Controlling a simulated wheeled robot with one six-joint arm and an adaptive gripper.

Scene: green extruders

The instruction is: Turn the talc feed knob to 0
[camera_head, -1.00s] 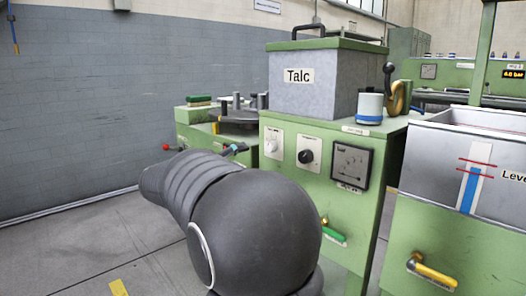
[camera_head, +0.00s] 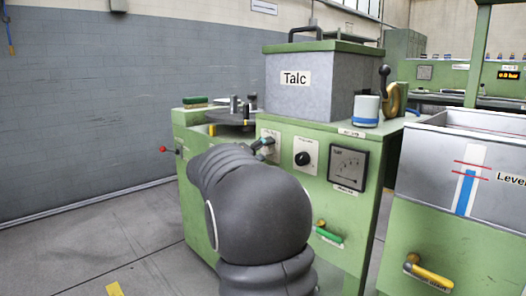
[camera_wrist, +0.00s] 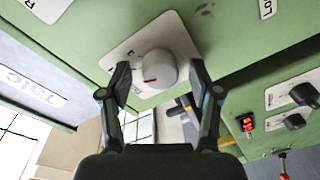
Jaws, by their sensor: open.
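In the wrist view a white round knob (camera_wrist: 158,68) with a short red mark, which points left in that picture, sits on a white label plate (camera_wrist: 128,52) on a green panel. The scale on the plate is too small to read. My gripper (camera_wrist: 161,70) is open, with one fingertip on each side of the knob; I cannot tell whether either touches it. In the head view my gripper (camera_head: 263,143) is at the plate on the cabinet front below the grey Talc hopper (camera_head: 305,95), and it mostly hides the white knob.
Right of the plate are a black knob (camera_head: 303,158), a dial gauge (camera_head: 347,167) and a green-handled lever (camera_head: 327,234). A blue-and-white container (camera_head: 366,110) stands on the cabinet top. A metal tank (camera_head: 460,165) is at the right. The floor at left is clear.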

